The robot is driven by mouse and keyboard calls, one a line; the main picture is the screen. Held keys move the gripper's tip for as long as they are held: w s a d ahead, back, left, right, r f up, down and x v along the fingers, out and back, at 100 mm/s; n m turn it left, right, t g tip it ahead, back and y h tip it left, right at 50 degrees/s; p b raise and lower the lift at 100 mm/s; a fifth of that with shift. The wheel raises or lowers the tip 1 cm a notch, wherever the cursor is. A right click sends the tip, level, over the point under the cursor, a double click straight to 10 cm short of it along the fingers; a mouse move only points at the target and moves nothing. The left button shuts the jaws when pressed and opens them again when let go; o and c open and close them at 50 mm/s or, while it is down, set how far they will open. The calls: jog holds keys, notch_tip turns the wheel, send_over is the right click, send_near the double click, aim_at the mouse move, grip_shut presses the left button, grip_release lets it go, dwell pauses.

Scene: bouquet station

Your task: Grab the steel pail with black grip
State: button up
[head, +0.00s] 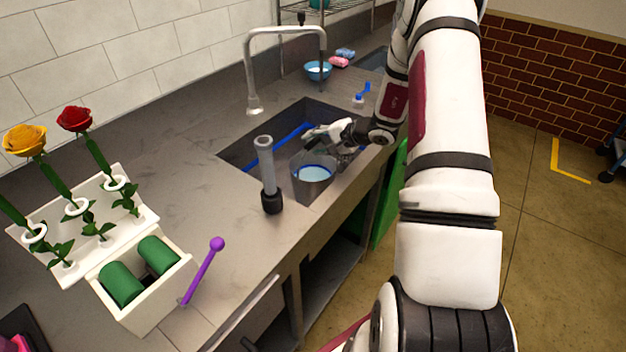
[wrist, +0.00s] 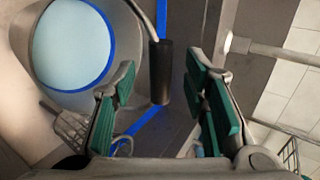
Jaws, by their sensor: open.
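The steel pail (head: 312,178) stands in the sink basin, with pale blue content inside and a blue band around its inside. In the wrist view the pail (wrist: 38,125) fills the upper left, seen from above. Its black grip (wrist: 161,72) hangs on a thin wire handle and lies between my gripper's fingers, ahead of the fingertips' gap. My gripper (wrist: 166,80) is open, with green pads on both sides of the grip and visible space on each side.
A grey cylinder with a black base (head: 270,175) stands at the sink's front-left edge. The faucet (head: 285,32) arches over the basin's back. A flower rack (head: 75,225), a white box with green cylinders (head: 150,300) and a purple stick (head: 203,270) are at left.

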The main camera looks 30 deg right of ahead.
jog(key=shift+x, duration=1.05)
grip_shut()
jog(key=shift+w+r, duration=0.1)
jog(key=shift+r, duration=0.1)
